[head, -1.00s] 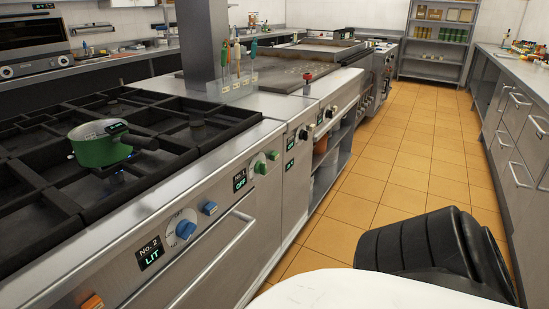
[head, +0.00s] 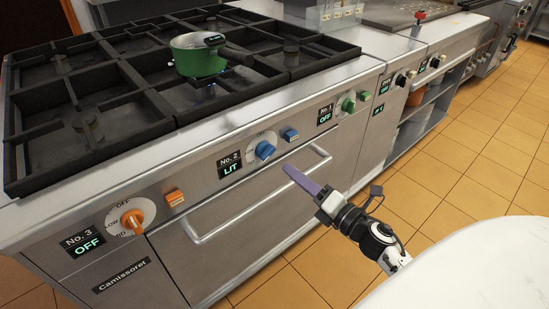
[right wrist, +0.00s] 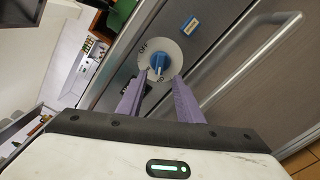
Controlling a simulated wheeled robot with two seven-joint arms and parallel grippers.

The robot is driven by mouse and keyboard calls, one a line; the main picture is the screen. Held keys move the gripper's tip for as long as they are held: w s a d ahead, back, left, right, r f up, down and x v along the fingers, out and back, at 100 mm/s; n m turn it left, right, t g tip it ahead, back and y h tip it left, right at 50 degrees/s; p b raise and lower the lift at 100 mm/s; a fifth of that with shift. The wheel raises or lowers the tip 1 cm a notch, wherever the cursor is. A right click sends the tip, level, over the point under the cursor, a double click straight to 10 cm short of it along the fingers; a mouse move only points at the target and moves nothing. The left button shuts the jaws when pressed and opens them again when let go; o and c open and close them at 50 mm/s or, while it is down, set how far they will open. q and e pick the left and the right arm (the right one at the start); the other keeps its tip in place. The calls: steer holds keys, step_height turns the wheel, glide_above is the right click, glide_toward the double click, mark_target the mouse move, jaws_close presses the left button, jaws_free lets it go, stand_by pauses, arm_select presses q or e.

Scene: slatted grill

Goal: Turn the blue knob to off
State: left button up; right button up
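The blue knob (head: 265,150) sits on a pale round dial on the stove's front panel, beside a display (head: 230,163) reading "No. 2 LIT". A green pot (head: 199,62) stands on the grate above. My right gripper (head: 288,169) has purple fingers pointing at the panel, just short of the blue knob and to its right in the head view. In the right wrist view the fingers (right wrist: 160,82) are apart and empty, and the blue knob (right wrist: 160,61) shows ahead, between their tips in the picture. My left gripper is not in view.
A small blue switch (head: 290,135) is right of the knob. The oven's bar handle (head: 262,198) runs below. An orange knob (head: 133,221) is at the left, with its display reading OFF. A green knob (head: 348,105) is farther right, also showing OFF.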

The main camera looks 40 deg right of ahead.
mark_target(270, 155)
steer(key=w, duration=0.9)
steer(key=shift+a, duration=0.35)
jaws_close()
